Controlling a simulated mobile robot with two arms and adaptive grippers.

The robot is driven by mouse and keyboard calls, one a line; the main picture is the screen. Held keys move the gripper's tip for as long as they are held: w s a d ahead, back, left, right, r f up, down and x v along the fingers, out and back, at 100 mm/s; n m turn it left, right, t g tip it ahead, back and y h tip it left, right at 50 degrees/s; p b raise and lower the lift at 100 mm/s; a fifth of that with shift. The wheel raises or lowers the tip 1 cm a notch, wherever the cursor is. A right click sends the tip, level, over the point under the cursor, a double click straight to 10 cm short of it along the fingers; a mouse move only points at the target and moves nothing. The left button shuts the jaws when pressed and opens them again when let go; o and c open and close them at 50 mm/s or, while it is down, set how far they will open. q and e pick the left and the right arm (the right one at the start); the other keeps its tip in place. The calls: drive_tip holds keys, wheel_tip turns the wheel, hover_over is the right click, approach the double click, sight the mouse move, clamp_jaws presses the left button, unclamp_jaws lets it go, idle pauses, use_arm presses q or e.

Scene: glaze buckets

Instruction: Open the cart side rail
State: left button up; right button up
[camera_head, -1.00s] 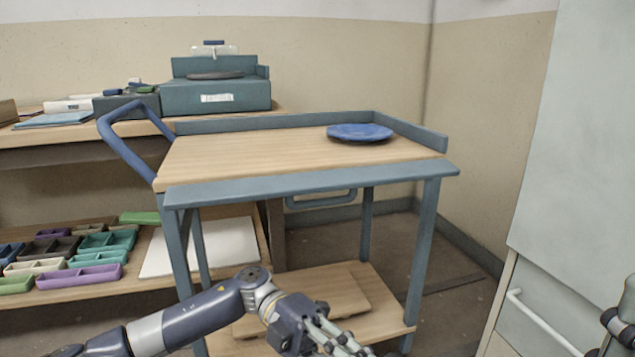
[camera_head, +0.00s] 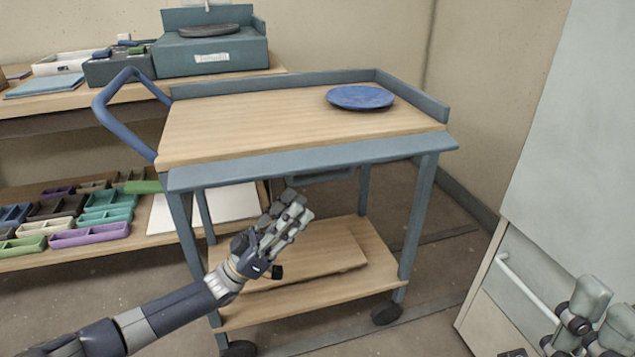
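The cart (camera_head: 270,125) has a wooden top with blue-grey rails standing up along its back (camera_head: 270,83) and right end (camera_head: 412,97). Its near side rail (camera_head: 310,163) is a blue-grey strip along the front edge, sitting lower than the other rails. My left gripper (camera_head: 296,207) is in front of the cart, below this rail in the picture, fingers pointing up and right. No object shows in it; its finger gap is hard to judge. My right gripper (camera_head: 606,308) is at the lower right, fingers apart and empty, away from the cart.
A blue plate (camera_head: 360,97) lies on the cart top at the back right. A blue push handle (camera_head: 103,108) sticks out left. Shelves with several coloured trays (camera_head: 90,236) stand behind at left. A pale cabinet (camera_head: 565,150) is at right, with floor between.

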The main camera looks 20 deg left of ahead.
sight(317, 182)
use_arm(q)
drive_tip(key=b+x, duration=0.1)
drive_tip(key=x, duration=0.6)
drive_tip(key=shift+d+r, duration=0.15)
clamp_jaws()
